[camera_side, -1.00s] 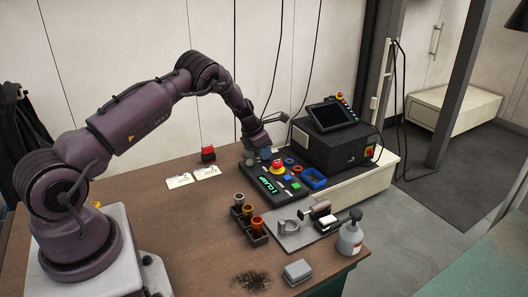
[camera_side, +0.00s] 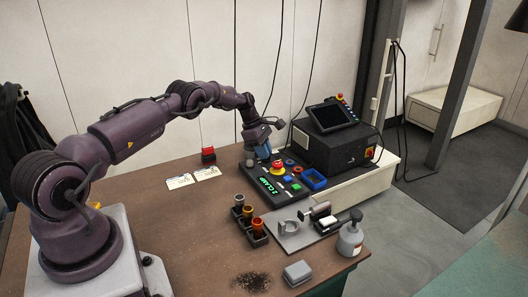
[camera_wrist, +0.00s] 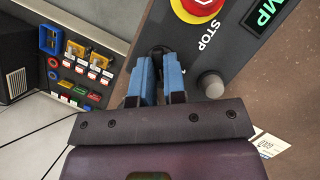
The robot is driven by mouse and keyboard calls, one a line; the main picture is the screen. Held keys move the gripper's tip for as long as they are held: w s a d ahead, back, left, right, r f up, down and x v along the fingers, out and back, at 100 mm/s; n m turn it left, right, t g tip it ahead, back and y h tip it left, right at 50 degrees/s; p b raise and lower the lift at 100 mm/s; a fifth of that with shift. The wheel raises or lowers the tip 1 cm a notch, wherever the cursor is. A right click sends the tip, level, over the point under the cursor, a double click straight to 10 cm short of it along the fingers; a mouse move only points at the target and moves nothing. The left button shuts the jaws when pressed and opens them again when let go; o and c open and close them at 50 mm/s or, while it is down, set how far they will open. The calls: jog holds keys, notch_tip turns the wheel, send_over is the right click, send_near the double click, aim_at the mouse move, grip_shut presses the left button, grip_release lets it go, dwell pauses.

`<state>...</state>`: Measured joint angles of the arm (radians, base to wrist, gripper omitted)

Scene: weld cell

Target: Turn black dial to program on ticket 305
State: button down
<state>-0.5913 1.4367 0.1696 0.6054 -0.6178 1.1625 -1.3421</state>
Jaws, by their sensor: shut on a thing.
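My gripper (camera_side: 263,152) points down at the back left of the dark control panel (camera_side: 262,204). In the wrist view its blue fingers (camera_wrist: 159,66) are shut on the black dial (camera_wrist: 158,50), which is mostly hidden between them. The panel's green display (camera_side: 270,190) appears to read "2 CLAMP"; only "MP" shows in the wrist view. Two white tickets, one at left (camera_side: 180,181) and one at right (camera_side: 207,172), lie on the table left of the panel. Their print is too small to read. Part of one ticket (camera_wrist: 269,146) shows in the wrist view.
A red emergency stop (camera_side: 278,167) and a grey knob (camera_wrist: 212,85) are close to my gripper. A black box with a tablet (camera_side: 330,116) stands right of the panel. Several cups in a rack (camera_side: 250,222) stand in front.

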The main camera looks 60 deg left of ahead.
jog(key=shift+a+m, duration=0.1)
jog(key=shift+m, duration=0.4)
jog(key=shift+m+g, duration=0.3)
jog(key=c, duration=1.2)
grip_release()
jog(key=shift+r, duration=0.1)
jog(key=v, duration=1.2)
jog(key=shift+a+r, duration=0.25)
jog(key=shift+r, duration=0.05)
